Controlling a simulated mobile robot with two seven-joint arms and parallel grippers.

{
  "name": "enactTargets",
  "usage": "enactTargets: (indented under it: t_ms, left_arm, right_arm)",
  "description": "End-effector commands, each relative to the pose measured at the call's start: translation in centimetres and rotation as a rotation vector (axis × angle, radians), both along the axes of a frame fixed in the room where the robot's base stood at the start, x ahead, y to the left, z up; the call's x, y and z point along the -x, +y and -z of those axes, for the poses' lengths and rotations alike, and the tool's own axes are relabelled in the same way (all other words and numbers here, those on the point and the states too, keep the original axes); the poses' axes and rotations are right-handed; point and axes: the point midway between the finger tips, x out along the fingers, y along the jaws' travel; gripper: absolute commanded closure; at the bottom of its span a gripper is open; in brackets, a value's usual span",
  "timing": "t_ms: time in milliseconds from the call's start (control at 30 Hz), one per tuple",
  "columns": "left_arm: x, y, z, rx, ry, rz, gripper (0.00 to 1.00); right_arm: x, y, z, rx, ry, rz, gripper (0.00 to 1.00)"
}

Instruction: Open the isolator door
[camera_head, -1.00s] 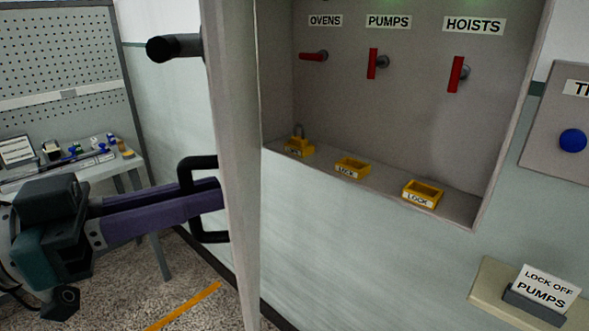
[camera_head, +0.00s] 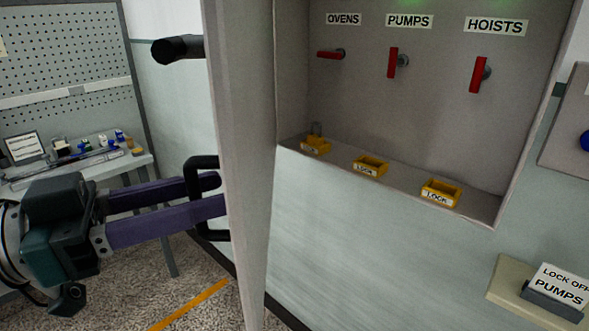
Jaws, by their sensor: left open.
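The isolator door (camera_head: 240,170) stands swung open, seen nearly edge-on at the left of the isolator box (camera_head: 400,115). Its black handle (camera_head: 197,232) is on the door's left face. My left gripper (camera_head: 222,194) has its two purple fingers at the handle, one higher and one lower, with a gap between them. The fingertips reach the door edge; whether they touch the handle I cannot tell. Inside the box are red switches for ovens (camera_head: 330,54), pumps (camera_head: 393,64) and hoists (camera_head: 479,76). My right gripper is out of view.
Yellow lock trays (camera_head: 371,166) sit on the box's bottom ledge, the left one with a padlock (camera_head: 316,140). A "lock off pumps" card (camera_head: 560,286) stands at lower right. A table (camera_head: 140,165) stands at left.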

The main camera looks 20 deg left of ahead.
Motion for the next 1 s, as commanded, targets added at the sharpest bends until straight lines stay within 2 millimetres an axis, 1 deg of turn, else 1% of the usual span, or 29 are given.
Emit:
enactTargets:
  t_ms: [233, 367, 567, 800, 1000]
  left_arm:
    - [0.0, 0.0, 0.0, -0.001, 0.001, 0.000, 0.56]
    - [0.4, 0.4, 0.1, -0.001, 0.002, -0.001, 0.56]
    - [2.4, 1.9, 0.2, -0.003, 0.007, 0.000, 0.56]
    - [5.4, 4.4, 0.1, -0.002, 0.006, -0.001, 0.56]
    - [7.2, 5.9, 0.1, 0.000, 0.004, -0.001, 0.56]
  right_arm:
    - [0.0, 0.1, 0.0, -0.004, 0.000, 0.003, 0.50]
    - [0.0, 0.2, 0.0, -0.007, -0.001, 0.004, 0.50]
    - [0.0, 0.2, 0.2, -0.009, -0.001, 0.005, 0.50]
    - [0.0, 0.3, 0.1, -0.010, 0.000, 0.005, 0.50]
    - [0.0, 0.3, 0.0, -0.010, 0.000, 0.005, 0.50]
